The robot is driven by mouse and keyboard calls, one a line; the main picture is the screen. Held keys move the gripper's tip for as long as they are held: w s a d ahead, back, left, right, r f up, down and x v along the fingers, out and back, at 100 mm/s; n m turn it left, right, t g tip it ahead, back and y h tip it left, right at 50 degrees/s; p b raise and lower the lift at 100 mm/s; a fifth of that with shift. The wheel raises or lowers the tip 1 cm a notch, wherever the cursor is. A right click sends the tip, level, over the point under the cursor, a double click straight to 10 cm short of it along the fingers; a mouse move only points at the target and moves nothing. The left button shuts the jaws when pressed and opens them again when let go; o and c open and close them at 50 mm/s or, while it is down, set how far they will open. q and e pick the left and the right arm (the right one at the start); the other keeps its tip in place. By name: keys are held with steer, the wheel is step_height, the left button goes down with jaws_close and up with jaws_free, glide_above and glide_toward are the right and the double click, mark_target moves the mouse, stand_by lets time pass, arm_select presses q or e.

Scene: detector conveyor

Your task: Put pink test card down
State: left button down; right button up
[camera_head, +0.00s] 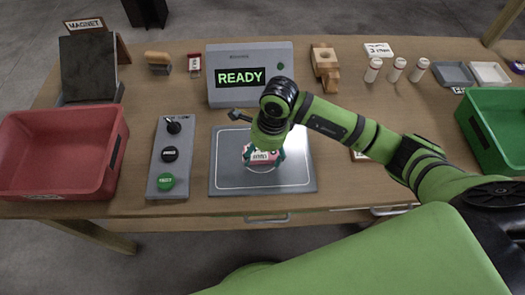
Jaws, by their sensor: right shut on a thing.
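The pink test card (262,157) is below my right gripper (264,155), over the grey pad with a white outline (228,178) in the middle of the table. My right gripper points down and is shut on the card; the wrist hides part of it. I cannot tell whether the card touches the pad. The grey detector box (280,65) behind the pad shows a green "READY" screen (240,77). My left gripper is not in view.
A control panel (167,180) with a lever and buttons stands left of the pad. A red bin (108,170) is at the left, a green bin (497,155) at the right. White bottles (397,68), small trays (453,74) and a wooden block (324,58) stand behind.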

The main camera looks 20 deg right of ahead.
mark_target(269, 156)
steer(key=o, duration=1.2)
steer(key=shift+r, duration=0.1)
steer(key=shift+s+d+r+b, duration=0.1)
steer(key=shift+d+r+b, duration=0.3)
steer(key=shift+r, duration=1.6)
steer(key=shift+s+d+r+b, duration=0.15)
steer(key=shift+r+b, duration=0.5)
steer(key=shift+r, duration=1.3)
steer(key=shift+d+r+b, duration=0.3)
steer(key=shift+r+b, duration=0.2)
steer(key=shift+r, duration=1.5)
